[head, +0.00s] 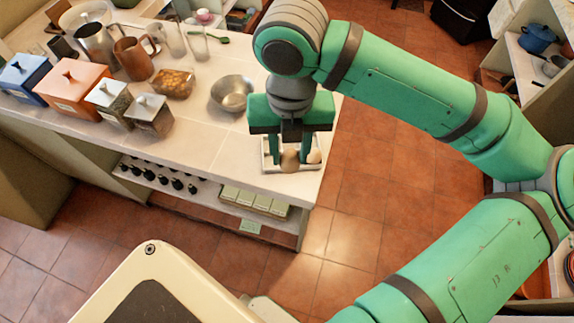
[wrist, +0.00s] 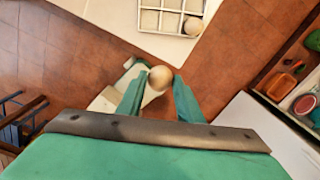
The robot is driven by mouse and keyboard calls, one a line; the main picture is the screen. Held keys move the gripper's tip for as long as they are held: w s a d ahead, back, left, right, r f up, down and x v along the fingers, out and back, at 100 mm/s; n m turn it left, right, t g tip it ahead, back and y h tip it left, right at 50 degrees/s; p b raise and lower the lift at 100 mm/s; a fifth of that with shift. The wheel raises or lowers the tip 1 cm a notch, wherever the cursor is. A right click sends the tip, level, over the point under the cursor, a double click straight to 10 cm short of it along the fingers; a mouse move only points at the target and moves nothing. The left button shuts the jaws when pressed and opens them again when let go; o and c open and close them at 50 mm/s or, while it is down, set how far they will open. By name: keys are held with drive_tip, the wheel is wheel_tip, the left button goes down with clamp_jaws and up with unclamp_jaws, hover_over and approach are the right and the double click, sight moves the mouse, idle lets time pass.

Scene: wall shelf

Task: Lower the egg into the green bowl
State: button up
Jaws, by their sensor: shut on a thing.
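My gripper (head: 290,162) is shut on a pale tan egg (head: 290,161), which also shows between the fingertips in the wrist view (wrist: 160,77). In the head view it hangs in front of a white divided tray (head: 268,166) at the counter's near right corner. In the wrist view the tray (wrist: 171,18) lies apart from the held egg, at the top. A second egg (head: 314,156) sits in the tray, and it shows in the wrist view too (wrist: 193,26). I cannot make out a green bowl for certain; a metal-grey bowl (head: 232,92) stands behind and left of my gripper.
Canisters (head: 75,92), mugs (head: 133,58), glasses and a filled glass box (head: 173,83) crowd the counter's left and back. A green spoon (head: 208,37) lies behind. The counter front left of the tray is clear. Shelves with dishes stand at the right.

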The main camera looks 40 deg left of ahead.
drive_tip(key=w+a, duration=0.5)
drive_tip(key=w, duration=0.5)
drive_tip(key=w+a+f, duration=0.1)
drive_tip(key=w+a, duration=0.4)
drive_tip(key=w, duration=0.6)
drive_tip(key=w+a+f, duration=0.1)
drive_tip(key=w+a, duration=0.4)
drive_tip(key=w, duration=0.5)
drive_tip(key=shift+w+a, duration=0.25)
drive_tip(key=shift+f, duration=0.15)
wheel_tip(320, 180, down, 6)
drive_tip(key=shift+r, duration=0.2)
idle(0.7)
drive_tip(key=shift+f, duration=0.1)
idle(0.6)
